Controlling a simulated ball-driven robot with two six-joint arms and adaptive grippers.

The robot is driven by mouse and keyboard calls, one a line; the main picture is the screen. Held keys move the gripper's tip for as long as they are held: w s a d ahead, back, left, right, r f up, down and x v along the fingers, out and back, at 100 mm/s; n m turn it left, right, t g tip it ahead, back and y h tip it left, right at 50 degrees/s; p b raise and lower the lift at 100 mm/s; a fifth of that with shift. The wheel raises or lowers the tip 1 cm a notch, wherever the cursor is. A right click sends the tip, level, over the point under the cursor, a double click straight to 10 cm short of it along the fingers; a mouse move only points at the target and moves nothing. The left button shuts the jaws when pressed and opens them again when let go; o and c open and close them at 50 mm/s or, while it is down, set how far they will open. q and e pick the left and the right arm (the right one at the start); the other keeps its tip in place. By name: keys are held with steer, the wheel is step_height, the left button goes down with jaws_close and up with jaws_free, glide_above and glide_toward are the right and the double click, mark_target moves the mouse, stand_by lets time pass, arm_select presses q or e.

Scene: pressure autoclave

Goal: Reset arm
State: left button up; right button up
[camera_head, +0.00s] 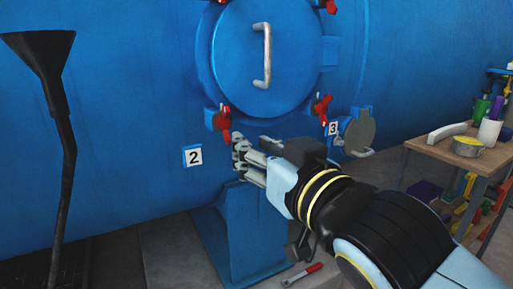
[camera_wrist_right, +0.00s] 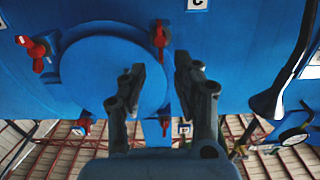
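My right gripper (camera_head: 243,158) is in front of the blue autoclave (camera_head: 130,110), just below its round door (camera_head: 240,60). In the right wrist view the two fingers of my right gripper (camera_wrist_right: 163,72) stand apart with nothing between them. The door also shows there (camera_wrist_right: 105,75), behind and to the left of the fingers. The door has a silver upright handle (camera_head: 264,55). My left gripper is in neither view.
Red clamps, one at the lower left (camera_head: 222,122), ring the door. Number plate 2 (camera_head: 194,156) is left of my gripper. A wooden table (camera_head: 440,155) with a pot stands right. A black funnel-topped pole (camera_head: 63,130) stands left. A red-handled tool (camera_head: 302,274) lies low in front.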

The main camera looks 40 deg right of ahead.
stand_by(0.4)
steer(key=w+a+f+n+g+y+p, duration=0.1)
steer(key=w+f+g, duration=0.1)
steer(key=f, duration=0.6)
steer(key=w+a+f+g+y+p, duration=0.1)
steer(key=f, duration=0.7)
steer(key=s+f+n+g+y, duration=0.1)
steer(key=s+f+g, duration=0.15)
steer(key=f, duration=0.75)
steer(key=s+f+g, duration=0.2)
steer(key=s+f, duration=0.1)
steer(key=f, duration=0.7)
steer(key=s+d+f+g+p, duration=0.1)
steer(key=s+f+g, duration=0.1)
steer(key=s+f, duration=0.55)
steer(key=s+d+f+g, duration=0.2)
steer(key=s+f+g, duration=0.1)
steer(key=s+f, duration=0.45)
steer(key=s+d+f+g, duration=0.1)
steer(key=s+f, duration=0.3)
steer(key=s, duration=0.6)
steer(key=s+d+f+n+g, duration=0.1)
steer(key=s+f+g, duration=0.2)
steer(key=s, duration=0.7)
steer(key=shift+s+f, duration=0.4)
steer(key=shift+f, duration=0.1)
